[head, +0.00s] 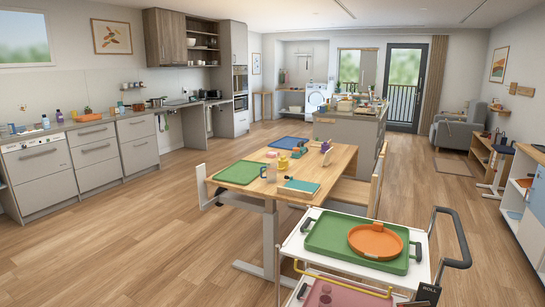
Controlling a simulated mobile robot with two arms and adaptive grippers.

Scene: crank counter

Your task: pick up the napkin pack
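I cannot make out a napkin pack for certain in the head view. Several small items stand on the wooden table (332,170) in the middle, too small to name surely. A flat teal and white item (300,186) lies near that table's front edge; I cannot tell what it is. Neither of my grippers shows in the view.
A white trolley (291,243) at the front right carries a green tray (322,238) with an orange round tray (375,241) on it. A long counter with grey drawers (95,153) runs along the left wall. Open wooden floor (150,235) lies at the front left.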

